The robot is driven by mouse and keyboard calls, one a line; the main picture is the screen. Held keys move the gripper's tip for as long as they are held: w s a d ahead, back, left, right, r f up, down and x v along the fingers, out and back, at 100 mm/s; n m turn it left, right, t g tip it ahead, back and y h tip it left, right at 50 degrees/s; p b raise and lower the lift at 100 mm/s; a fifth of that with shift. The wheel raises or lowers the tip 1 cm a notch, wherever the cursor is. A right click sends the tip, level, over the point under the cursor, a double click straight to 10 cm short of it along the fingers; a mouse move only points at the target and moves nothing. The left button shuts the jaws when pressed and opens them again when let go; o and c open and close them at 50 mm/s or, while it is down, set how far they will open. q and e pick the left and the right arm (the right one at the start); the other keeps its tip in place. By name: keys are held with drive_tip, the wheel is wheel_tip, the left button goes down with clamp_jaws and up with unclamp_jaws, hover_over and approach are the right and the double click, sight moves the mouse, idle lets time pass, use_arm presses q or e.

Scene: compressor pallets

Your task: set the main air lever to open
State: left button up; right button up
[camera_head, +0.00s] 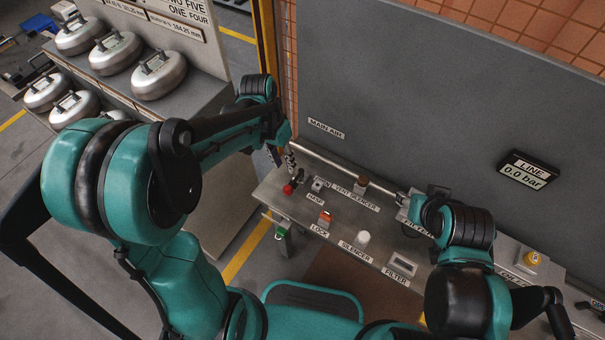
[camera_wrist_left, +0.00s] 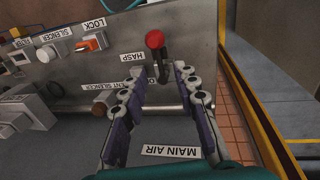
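The main air lever has a red ball knob (camera_head: 288,188) on a short metal stem, at the left end of the bench near the MAIN AIR label (camera_head: 326,128). In the left wrist view the red knob (camera_wrist_left: 155,39) stands just beyond the fingertips, with its stem running down toward the pipe. My left gripper (camera_wrist_left: 160,76) is open, its fingers apart on either side of the stem; the right finger looks close to it, contact unclear. In the head view my left gripper (camera_head: 290,160) is small and partly hidden by its arm. My right gripper (camera_head: 406,200) is by the pipe's right end; its fingers are unclear.
The bench (camera_head: 268,190) carries a hasp, an orange lock (camera_head: 324,217), a white silencer knob (camera_head: 363,238) and a filter part. A metal pipe (camera_head: 340,166) runs behind them. The line display (camera_head: 526,169) reads 0.0 bar. A yellow post (camera_head: 267,60) stands left of the panel.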

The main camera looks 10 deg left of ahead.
sight(292, 183)
use_arm(q)
drive_tip(key=f+b, duration=0.1)
drive_tip(key=f, duration=0.1)
drive_tip(key=d+f+b, duration=0.1)
drive_tip(key=f, duration=0.2)
drive_tip(key=d+f+b, duration=0.1)
drive_tip(key=f, duration=0.2)
drive_tip(key=shift+s, duration=0.15)
clamp_jaws()
